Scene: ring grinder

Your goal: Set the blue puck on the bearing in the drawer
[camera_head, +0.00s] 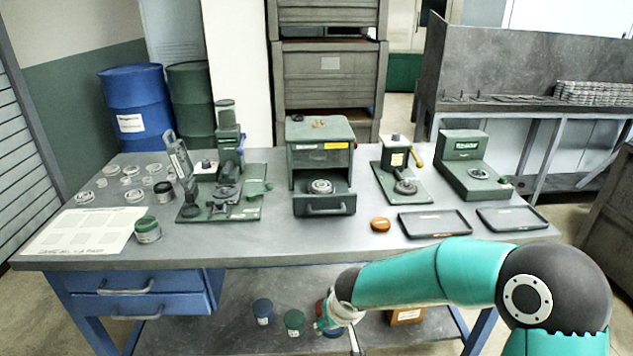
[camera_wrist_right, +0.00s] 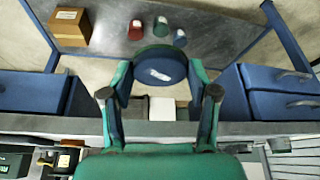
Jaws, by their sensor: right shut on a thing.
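The blue puck (camera_wrist_right: 158,72) is round and dark blue with a white mark on its face. My right gripper (camera_wrist_right: 159,88) is shut on it in the right wrist view, one finger on each side. In the head view this gripper (camera_head: 335,318) hangs in front of the table, over the lower shelf; the puck is mostly hidden there. The bearing (camera_head: 320,186) is a metal ring in the open drawer (camera_head: 325,208) of the dark green machine (camera_head: 321,150) at the middle of the table. No puck is visible on the bearing. My left gripper is not in view.
An orange puck (camera_head: 380,224) and two dark trays (camera_head: 435,223) lie right of the drawer. A green press (camera_head: 228,165) stands left, a green can (camera_head: 147,229) near the front left. Blue (camera_head: 263,312) and green (camera_head: 294,322) cans stand on the lower shelf.

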